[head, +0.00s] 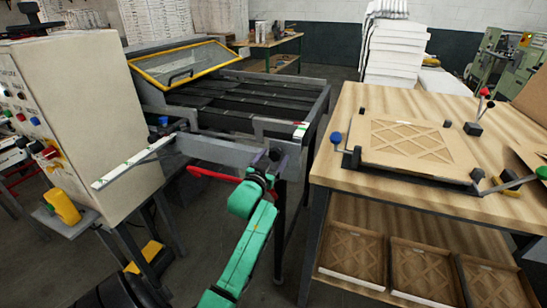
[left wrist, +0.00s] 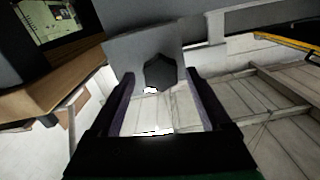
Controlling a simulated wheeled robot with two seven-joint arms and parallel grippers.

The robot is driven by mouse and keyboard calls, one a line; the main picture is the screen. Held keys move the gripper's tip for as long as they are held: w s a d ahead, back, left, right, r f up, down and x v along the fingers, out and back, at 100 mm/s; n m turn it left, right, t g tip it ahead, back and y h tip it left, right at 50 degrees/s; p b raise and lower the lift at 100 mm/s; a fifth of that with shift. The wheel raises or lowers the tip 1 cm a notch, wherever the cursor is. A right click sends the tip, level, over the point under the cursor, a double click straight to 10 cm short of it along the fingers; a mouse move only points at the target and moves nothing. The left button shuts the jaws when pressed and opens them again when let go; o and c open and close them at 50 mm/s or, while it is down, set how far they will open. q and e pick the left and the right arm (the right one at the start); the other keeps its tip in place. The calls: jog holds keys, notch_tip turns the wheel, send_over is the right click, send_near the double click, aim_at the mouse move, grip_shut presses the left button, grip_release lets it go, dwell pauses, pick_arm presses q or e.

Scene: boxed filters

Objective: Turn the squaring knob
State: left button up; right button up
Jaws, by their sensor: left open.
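My left gripper (head: 270,159) is at the front edge of the grey machine (head: 308,103), near its right corner. In the left wrist view the left gripper (left wrist: 158,80) has its two fingers apart. A dark, faceted knob (left wrist: 161,71) on a grey plate (left wrist: 128,58) shows between the fingertips. I cannot tell whether the fingers touch it. In the head view the gripper mostly hides this knob. My right gripper is not in view.
A control cabinet (head: 95,110) stands at the left. A white-topped rail (head: 135,162) and a red bar (head: 212,174) jut near my arm. A wooden table (head: 375,105) with a framed filter (head: 405,140) stands at the right. A narrow floor gap separates machine and table.

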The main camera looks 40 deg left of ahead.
pick_arm(q)
jog(key=shift+s, duration=0.1)
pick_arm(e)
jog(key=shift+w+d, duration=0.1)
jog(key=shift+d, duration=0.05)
pick_arm(q)
grip_shut()
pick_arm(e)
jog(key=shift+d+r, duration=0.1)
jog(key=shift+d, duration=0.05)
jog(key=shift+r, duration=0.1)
pick_arm(q)
jog(key=n+p, duration=0.3)
jog(key=shift+a+r+n, duration=0.1)
jog(key=shift+r+n, duration=0.1)
jog(key=shift+n, duration=0.1)
jog(key=n+p, duration=0.3)
jog(key=n, duration=0.2)
jog(key=shift+a+n, duration=0.1)
jog(key=shift+n, duration=0.2)
jog(key=n+p, duration=0.2)
jog(key=n, duration=0.3)
jog(key=shift+f, duration=0.15)
jog(key=shift+a+f+n+p, duration=0.15)
jog(key=shift+n+p, duration=0.45)
jog(key=shift+n, duration=2.1)
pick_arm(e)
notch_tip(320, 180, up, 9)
